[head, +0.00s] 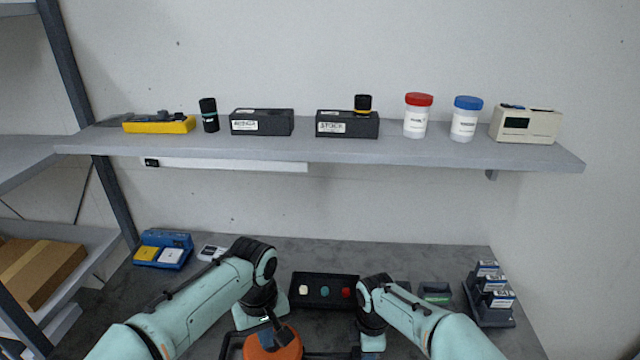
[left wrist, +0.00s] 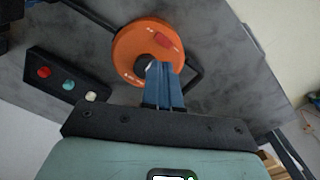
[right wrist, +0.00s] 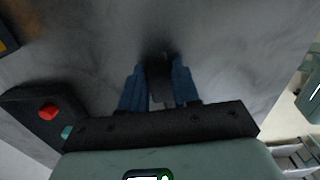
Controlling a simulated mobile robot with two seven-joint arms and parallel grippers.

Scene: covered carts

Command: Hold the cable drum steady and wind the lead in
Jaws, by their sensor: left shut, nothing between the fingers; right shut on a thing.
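The orange cable drum (head: 272,344) stands at the bottom centre of the bench in the head view, cut off by the frame edge. In the left wrist view the drum (left wrist: 138,45) shows a red mark on its face and a dark hub. My left gripper (left wrist: 158,66) is shut and empty, its blue fingertips over the drum face beside the hub. My right gripper (head: 372,342) is right of the drum. In the right wrist view its blue fingers are shut on a black part (right wrist: 160,82); what it belongs to is unclear. I cannot make out the lead.
A black box with white, green and red buttons (head: 325,304) lies behind the drum, between my arms. A blue holder (head: 163,250) is at the left, a rack of small boxes (head: 490,300) at the right. A grey shelf (head: 320,150) with jars and boxes hangs above.

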